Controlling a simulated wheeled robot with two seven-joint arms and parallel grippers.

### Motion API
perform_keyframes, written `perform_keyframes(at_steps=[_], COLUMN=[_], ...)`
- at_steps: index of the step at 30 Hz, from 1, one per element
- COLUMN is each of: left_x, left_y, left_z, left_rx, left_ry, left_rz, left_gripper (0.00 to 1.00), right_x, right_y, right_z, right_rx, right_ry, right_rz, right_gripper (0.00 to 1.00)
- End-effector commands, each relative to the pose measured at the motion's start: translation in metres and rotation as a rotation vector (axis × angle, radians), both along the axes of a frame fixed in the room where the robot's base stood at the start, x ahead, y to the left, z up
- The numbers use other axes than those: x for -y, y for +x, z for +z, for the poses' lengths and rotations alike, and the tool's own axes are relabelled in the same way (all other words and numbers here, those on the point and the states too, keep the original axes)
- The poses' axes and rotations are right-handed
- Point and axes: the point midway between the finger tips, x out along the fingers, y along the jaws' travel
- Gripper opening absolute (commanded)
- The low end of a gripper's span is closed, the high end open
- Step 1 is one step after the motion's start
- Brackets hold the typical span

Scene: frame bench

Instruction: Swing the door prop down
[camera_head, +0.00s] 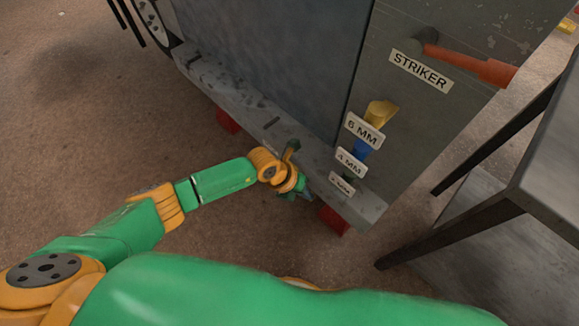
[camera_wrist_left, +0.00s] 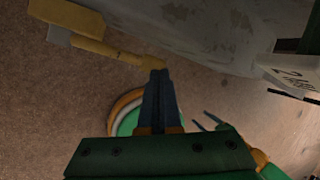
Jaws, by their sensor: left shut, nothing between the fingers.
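The door (camera_head: 270,50) is a dark blue-grey panel standing upright in a grey frame in the head view. In the left wrist view a yellow bar (camera_wrist_left: 115,49) with a thicker yellow block at one end runs beside the frame's base; it may be the door prop, but I cannot be sure. My left gripper (camera_wrist_left: 158,78) is shut and empty, its fingertips close to the bar's thin end. I cannot tell whether they touch. In the head view my left gripper (camera_head: 292,188) is low at the base's front edge, partly hidden by its own wrist.
The grey base ledge (camera_head: 222,97) stands on red feet (camera_head: 333,220). Wedges labelled 6 MM (camera_head: 364,131), 4 MM and a smaller size stand right of the door. A red-handled striker (camera_head: 470,65) is above them. A dark table (camera_head: 555,170) stands at right.

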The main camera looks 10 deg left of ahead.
Motion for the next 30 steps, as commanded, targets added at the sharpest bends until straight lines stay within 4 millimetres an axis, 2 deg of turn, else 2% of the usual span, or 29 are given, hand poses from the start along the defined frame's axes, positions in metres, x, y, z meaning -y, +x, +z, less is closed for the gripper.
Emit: perform_keyframes(at_steps=[13, 26, 30], left_x=[0.004, 0.004, 0.001], left_y=[-0.003, -0.005, -0.002], left_z=[-0.014, -0.016, -0.009], left_rx=[-0.001, -0.006, -0.005], left_ry=[-0.001, 0.001, 0.002], left_rz=[0.0, -0.001, 0.0], left_gripper=[0.0, 0.0, 0.0], right_x=[0.0, 0.001, 0.001], right_y=[0.001, 0.001, 0.001], right_z=[-0.006, -0.006, -0.001], right_rx=[0.001, 0.001, 0.001], right_ry=[-0.001, -0.001, -0.001], right_rz=[0.0, 0.0, 0.0], right_gripper=[0.62, 0.62, 0.62])
